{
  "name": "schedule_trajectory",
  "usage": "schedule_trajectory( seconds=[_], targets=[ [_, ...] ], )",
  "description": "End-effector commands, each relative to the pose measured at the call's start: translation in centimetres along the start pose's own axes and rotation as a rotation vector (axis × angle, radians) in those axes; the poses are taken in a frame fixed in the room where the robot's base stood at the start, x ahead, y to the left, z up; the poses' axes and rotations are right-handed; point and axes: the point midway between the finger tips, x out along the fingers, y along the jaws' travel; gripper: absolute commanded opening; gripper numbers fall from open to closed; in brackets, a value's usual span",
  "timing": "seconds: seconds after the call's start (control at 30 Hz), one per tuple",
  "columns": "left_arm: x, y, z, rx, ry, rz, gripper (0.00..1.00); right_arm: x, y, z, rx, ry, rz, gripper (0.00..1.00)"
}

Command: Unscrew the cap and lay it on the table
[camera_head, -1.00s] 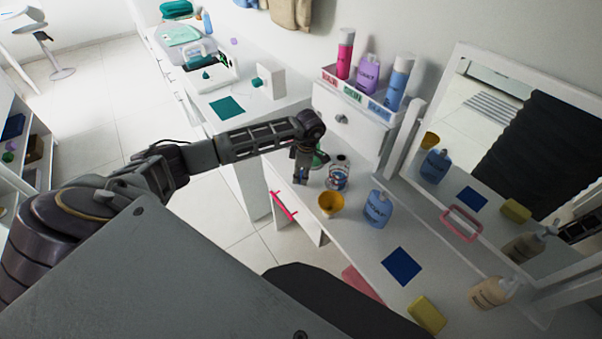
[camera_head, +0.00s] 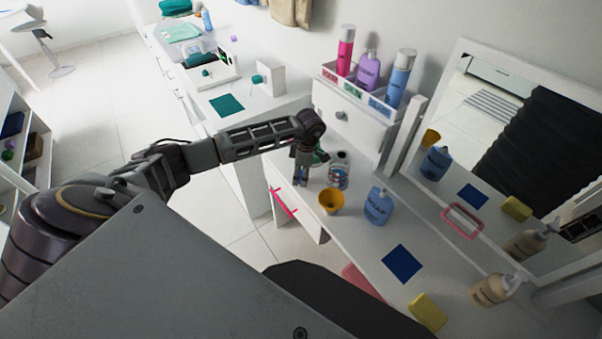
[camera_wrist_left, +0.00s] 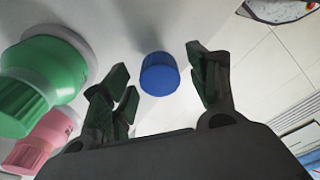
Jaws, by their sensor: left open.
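A blue ribbed cap (camera_wrist_left: 159,75) stands on the white tabletop (camera_wrist_left: 140,25) in the left wrist view. It lies between my left gripper's two fingers, with a gap on each side. My left gripper (camera_wrist_left: 155,82) is open and empty. In the head view my left gripper (camera_head: 300,182) points down at the table beside a labelled bottle (camera_head: 338,172); the cap cannot be made out there. I cannot tell whether this bottle has a cap. My right gripper is not in view.
In the left wrist view a green ribbed item (camera_wrist_left: 40,88) and a pink one (camera_wrist_left: 40,140) stand close left of the gripper.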

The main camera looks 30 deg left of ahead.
Motion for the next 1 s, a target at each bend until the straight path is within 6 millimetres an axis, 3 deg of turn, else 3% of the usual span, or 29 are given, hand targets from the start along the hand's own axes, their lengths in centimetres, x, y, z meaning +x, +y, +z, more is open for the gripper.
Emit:
schedule_trajectory(
  seconds=[0.17, 0.57, 1.0],
  targets=[
    [0.0, 0.0, 0.0, 0.0, 0.0, 0.0, 0.7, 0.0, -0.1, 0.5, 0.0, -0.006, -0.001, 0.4],
    [-0.2, 0.0, 0.0, 0.0, 0.0, 0.0, 0.7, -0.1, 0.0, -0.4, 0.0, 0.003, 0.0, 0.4],
    [-2.3, 0.0, 0.0, -0.001, 0.0, 0.001, 0.7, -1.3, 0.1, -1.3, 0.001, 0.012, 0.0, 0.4]
  ],
)
